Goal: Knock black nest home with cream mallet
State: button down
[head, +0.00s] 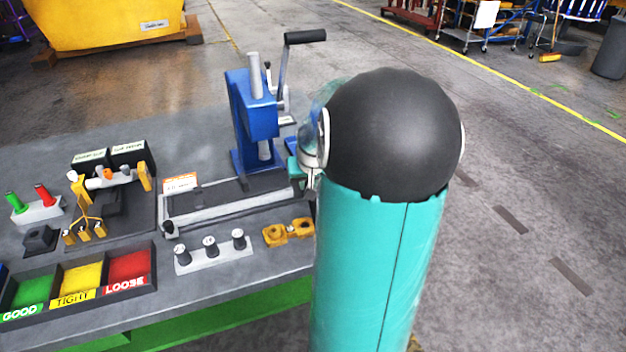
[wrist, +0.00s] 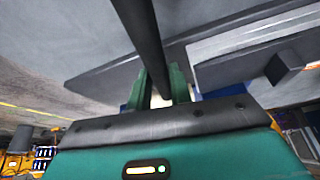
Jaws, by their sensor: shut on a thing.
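My gripper (wrist: 162,92) has its green fingers close together around a cream part (wrist: 160,99). A dark rod (wrist: 147,40), which looks like the mallet's handle, runs from there up out of the wrist view. The rest of the mallet is hidden. In the head view my dark round arm joint and teal link hide most of the gripper, which is just right of the blue press (head: 252,118). A black bed (head: 245,187) lies in a grey track at the press's foot. A dark block (wrist: 283,68) shows by a light rail; I cannot tell which part is the nest.
The blue press has a raised crank lever (head: 304,37). Left stand a black fixture (head: 140,222), a small black block (head: 40,238) and green, yellow and red bins (head: 80,284). A peg rack (head: 212,254) and yellow pieces (head: 288,233) lie near the bench's front edge.

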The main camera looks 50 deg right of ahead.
jog(key=shift+d+r, duration=0.1)
dwell(0.3)
jog(key=shift+s+d, duration=0.45)
jog(key=shift+d, duration=0.2)
jog(key=w+a, duration=0.1)
jog(key=a, duration=0.1)
jog(key=w+a, duration=0.1)
jog(key=a, duration=0.1)
jog(key=shift+w, duration=0.2)
jog(key=shift+s+d+r, duration=0.1)
jog(key=shift+d, duration=0.05)
jog(key=shift+s+d+r, duration=0.35)
jog(key=shift+d+r, duration=0.3)
jog(key=shift+r, duration=0.05)
jog(key=shift+s+d+r, duration=0.35)
jog(key=shift+d+r, duration=0.25)
jog(key=shift+r, duration=0.1)
